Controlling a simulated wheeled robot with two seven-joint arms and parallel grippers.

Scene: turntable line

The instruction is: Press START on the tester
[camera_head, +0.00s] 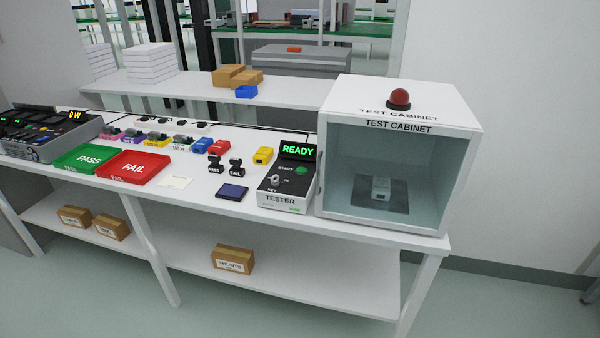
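The tester (284,198) is a grey and white box on the bench, just left of the test cabinet. The test cabinet (468,150) shows an open front, and a small light-grey device (381,188) sits on a dark pad (398,199) inside. A red dome lamp (399,98) is on its roof. Neither of my grippers is in view.
Boxes (233,259) stand on the lower shelf. The floor in front is clear.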

